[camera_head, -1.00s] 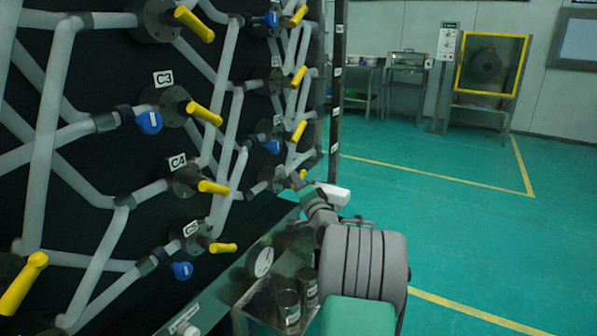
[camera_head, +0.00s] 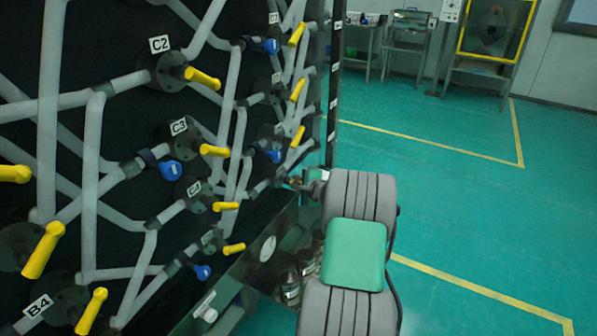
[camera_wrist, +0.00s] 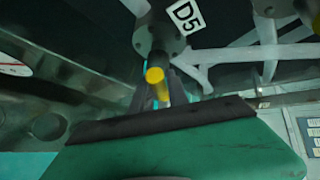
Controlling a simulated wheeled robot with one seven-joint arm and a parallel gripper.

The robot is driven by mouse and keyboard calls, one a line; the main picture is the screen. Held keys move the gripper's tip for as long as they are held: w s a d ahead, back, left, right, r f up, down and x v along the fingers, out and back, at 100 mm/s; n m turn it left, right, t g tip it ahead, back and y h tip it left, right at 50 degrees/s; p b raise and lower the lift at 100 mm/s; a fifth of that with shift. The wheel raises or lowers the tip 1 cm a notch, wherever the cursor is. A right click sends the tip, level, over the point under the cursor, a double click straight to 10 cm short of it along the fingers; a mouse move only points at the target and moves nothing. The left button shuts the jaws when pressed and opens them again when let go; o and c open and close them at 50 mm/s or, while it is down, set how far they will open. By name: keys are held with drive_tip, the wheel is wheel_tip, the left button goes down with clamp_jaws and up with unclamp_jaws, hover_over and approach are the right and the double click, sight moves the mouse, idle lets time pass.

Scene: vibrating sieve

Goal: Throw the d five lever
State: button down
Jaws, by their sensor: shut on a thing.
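The D5 lever (camera_wrist: 156,77) is a short yellow handle on a dark round valve flange, beside a white D5 label (camera_wrist: 184,16) in the wrist view. My gripper (camera_wrist: 164,95) is shut on this lever, with its fingers at the handle; the green and dark gripper body fills the bottom of that view. In the head view my gripper (camera_head: 297,183) reaches the lower far end of the pipe panel. The D5 lever is too small and covered there to make out clearly.
The black panel carries grey pipes, blue knobs and other yellow levers, such as those at C3 (camera_head: 214,151) and C5 (camera_head: 234,248). Metal canisters (camera_head: 290,285) stand below on a ledge. The green floor (camera_head: 450,215) to the right is clear.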

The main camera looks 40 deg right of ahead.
drive_tip(key=shift+a+f+m+g+y+p, duration=0.3)
drive_tip(key=shift+a+f+m+y+p, duration=0.15)
drive_tip(key=shift+y+p, duration=0.4)
drive_tip(key=shift+a, duration=0.1)
drive_tip(key=c, duration=1.7)
unclamp_jaws()
drive_tip(key=o, duration=0.4)
drive_tip(key=shift+w+r, duration=0.15)
drive_tip(key=shift+d+r, duration=0.15)
drive_tip(key=shift+d, duration=0.15)
